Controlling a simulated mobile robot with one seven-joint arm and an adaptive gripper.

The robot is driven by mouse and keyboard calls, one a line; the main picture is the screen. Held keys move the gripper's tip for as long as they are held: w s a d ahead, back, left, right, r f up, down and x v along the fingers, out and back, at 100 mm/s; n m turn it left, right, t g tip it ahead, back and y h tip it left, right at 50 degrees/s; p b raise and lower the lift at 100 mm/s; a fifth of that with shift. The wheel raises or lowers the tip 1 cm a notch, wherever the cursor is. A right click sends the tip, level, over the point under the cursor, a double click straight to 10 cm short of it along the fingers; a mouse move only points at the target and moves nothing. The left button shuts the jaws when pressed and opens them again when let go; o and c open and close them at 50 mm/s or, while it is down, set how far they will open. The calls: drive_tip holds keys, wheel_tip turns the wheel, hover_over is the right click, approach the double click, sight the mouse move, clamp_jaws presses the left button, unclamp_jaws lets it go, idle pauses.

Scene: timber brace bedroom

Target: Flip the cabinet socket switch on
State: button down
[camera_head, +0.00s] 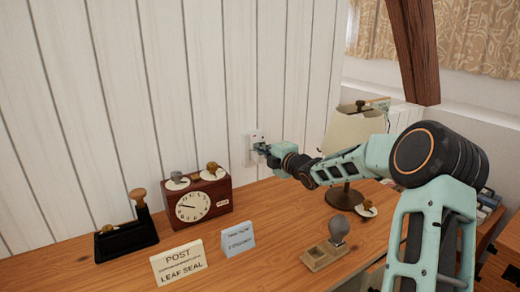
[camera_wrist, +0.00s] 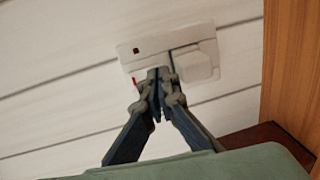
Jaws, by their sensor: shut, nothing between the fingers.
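The socket (camera_head: 256,137) is a white plate on the white plank wall, above the wooden cabinet top. In the wrist view the socket (camera_wrist: 138,56) shows a small dark square at its upper left, a white plug-like block at its right and a small red mark near my fingers. My gripper (camera_head: 262,149) is shut and empty, its fingertips at the lower middle of the plate. In the wrist view my gripper (camera_wrist: 160,75) overlaps the plate's lower edge and hides part of it. I cannot tell whether it touches, nor the switch's position.
A red-brown clock (camera_head: 205,200) stands left of my gripper, with small items on top. A lamp (camera_head: 352,130) stands behind my arm at right. Two cards (camera_head: 178,263), a black holder (camera_head: 125,238) and a wooden block with a grey bulb (camera_head: 322,256) occupy the front.

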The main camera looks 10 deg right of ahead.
drive_tip(key=shift+f+b, duration=0.1)
drive_tip(key=shift+b, duration=0.2)
drive_tip(key=b, duration=0.3)
drive_tip(key=shift+w+a+f+t+y, duration=0.15)
drive_tip(key=shift+w+f+t+y, duration=0.15)
drive_tip(key=shift+f, duration=0.1)
drive_tip(key=shift+r, duration=0.35)
